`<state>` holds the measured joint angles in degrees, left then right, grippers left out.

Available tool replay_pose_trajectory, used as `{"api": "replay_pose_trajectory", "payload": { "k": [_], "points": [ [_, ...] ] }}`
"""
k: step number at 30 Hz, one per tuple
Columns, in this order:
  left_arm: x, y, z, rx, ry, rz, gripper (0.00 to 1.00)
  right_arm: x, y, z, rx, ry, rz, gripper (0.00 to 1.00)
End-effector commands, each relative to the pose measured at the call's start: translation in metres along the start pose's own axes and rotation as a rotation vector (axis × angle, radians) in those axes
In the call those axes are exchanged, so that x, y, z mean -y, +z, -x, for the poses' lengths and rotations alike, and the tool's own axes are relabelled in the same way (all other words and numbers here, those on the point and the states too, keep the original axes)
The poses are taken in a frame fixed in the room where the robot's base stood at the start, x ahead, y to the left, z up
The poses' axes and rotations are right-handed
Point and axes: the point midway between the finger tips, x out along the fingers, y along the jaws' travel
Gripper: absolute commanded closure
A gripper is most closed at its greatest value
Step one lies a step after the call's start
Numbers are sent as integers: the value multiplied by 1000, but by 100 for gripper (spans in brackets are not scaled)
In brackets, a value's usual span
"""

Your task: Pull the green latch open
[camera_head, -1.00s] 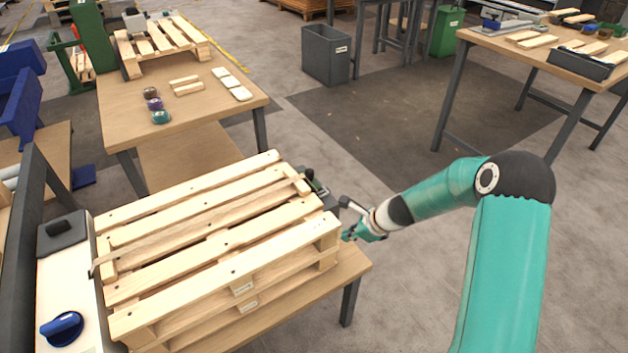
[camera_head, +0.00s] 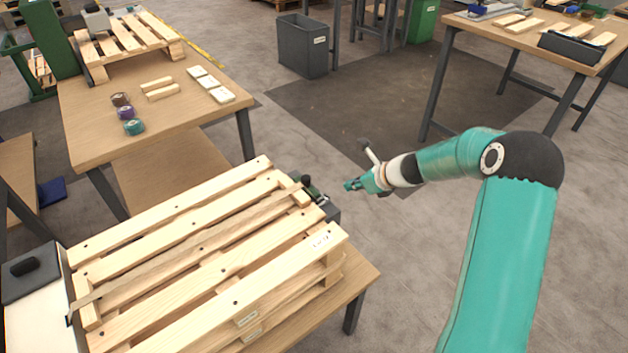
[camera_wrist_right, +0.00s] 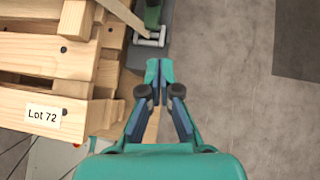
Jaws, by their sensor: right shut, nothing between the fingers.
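The green latch (camera_head: 309,188) sits on a dark bracket at the right end of the stacked wooden pallets (camera_head: 200,262), by the end of a strap. In the right wrist view, the latch (camera_wrist_right: 152,14) shows at the top edge, partly cut off, with a metal bar below it. My right gripper (camera_head: 350,186) is to the right of the latch in the head view, with a gap between them. In the wrist view, the fingertips of my right gripper (camera_wrist_right: 153,66) are together, empty, just below the metal bar. My left gripper is out of view.
A brown strap (camera_head: 190,243) runs across the top pallet. The pallets rest on a wooden table (camera_head: 357,277). Another table (camera_head: 85,125) with tape rolls and wood blocks stands behind. A grey bin (camera_head: 302,48) is at the back. The floor right of the latch is clear.

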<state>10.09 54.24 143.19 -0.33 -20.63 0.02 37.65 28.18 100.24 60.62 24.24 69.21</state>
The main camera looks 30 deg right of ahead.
Motion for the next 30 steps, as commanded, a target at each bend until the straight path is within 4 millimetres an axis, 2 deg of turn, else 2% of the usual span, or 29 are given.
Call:
{"api": "replay_pose_trajectory", "payload": {
  "k": [11,17,26,27,30],
  "points": [
    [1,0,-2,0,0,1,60,-9,8,-21,-1,18,17,100],
    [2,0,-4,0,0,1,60,-11,7,-54,-2,20,19,100],
    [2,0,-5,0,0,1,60,-12,9,-115,-1,19,19,100],
    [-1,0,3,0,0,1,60,-12,20,-116,1,18,21,100],
    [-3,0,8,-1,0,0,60,-12,29,-126,1,17,21,100]
  ]
}}
